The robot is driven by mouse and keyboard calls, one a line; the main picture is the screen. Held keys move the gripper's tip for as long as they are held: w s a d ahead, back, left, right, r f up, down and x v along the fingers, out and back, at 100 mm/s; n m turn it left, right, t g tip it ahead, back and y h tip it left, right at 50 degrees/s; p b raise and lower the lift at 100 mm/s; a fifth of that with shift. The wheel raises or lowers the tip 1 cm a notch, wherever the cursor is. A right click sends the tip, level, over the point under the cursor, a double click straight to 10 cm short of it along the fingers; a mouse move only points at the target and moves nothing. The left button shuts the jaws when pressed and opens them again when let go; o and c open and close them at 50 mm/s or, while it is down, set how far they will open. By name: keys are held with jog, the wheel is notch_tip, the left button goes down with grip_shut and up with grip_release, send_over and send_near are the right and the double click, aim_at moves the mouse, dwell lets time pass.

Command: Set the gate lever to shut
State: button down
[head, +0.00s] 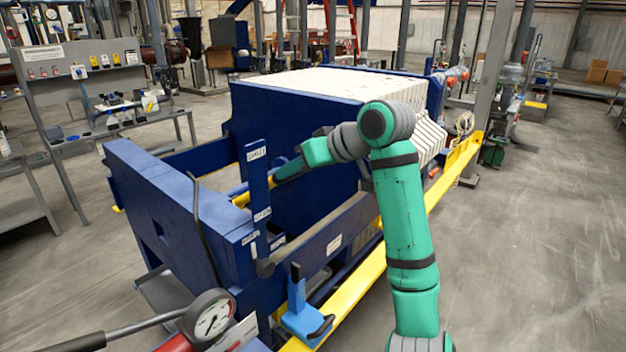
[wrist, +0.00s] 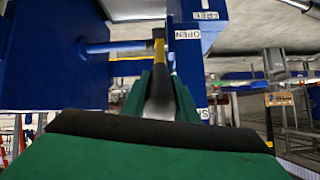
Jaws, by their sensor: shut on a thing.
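The gate lever (wrist: 159,48), a bar with a black and yellow grip, shows in the wrist view between my gripper's fingers. My gripper (wrist: 158,75) is shut on it. The lever stands beside a blue plate (wrist: 207,48) with a white tag reading OPEN (wrist: 188,34) close to the grip. Another tag lower on the plate is cut off by my finger and not readable. In the head view my gripper (head: 288,171) reaches in just right of the upright blue plate (head: 258,187); the lever's pivot is hidden there.
The blue press frame (head: 160,215) surrounds the plate, with white filter plates (head: 335,83) behind. A yellow rail (head: 365,280) runs along the near side. Floor at right is clear.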

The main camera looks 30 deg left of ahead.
jog(key=shift+a+r, duration=0.25)
jog(key=shift+r, duration=0.15)
jog(key=c, duration=1.4)
grip_release()
jog(key=shift+f, duration=0.1)
jog(key=shift+d, duration=0.1)
jog(key=v, duration=1)
jog(key=shift+s+d+r, duration=0.15)
jog(key=shift+d+r, duration=0.05)
jog(key=shift+r, duration=0.1)
